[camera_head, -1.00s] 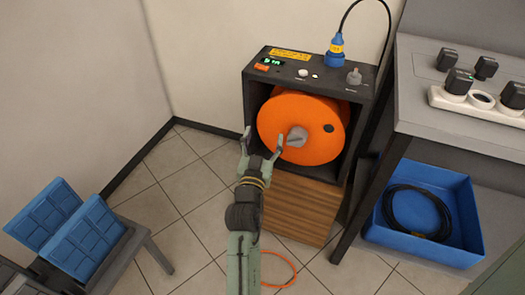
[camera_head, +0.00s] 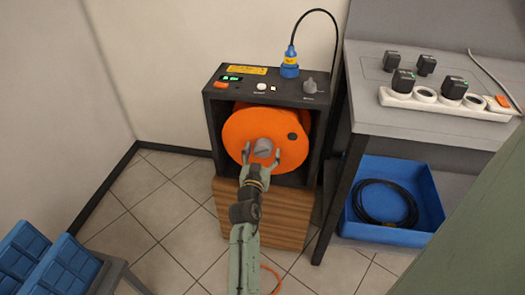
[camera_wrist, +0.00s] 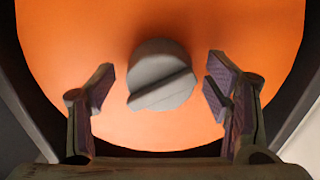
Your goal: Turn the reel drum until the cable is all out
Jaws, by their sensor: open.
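The orange reel drum (camera_head: 242,130) sits inside a dark box housing (camera_head: 318,98) on a wooden block. A grey knob (camera_head: 263,147) stands out from the drum's face, with a dark round hole (camera_head: 292,136) to its upper right. My gripper (camera_head: 261,158) is in front of the drum, open. In the wrist view its fingers (camera_wrist: 158,88) are on either side of the grey knob (camera_wrist: 160,75), apart from it, with a gap on both sides. A slanted edge crosses the knob. An orange cable (camera_head: 272,278) shows on the floor below; how much is still on the drum is hidden.
The housing top has a green display (camera_head: 232,78), knobs and a blue plug (camera_head: 289,66) with a black cable. At right, a grey table (camera_head: 440,125) holds a power strip (camera_head: 440,103). Below it a blue bin (camera_head: 425,195) holds a coiled black cable. Blue cases (camera_head: 45,262) are at lower left.

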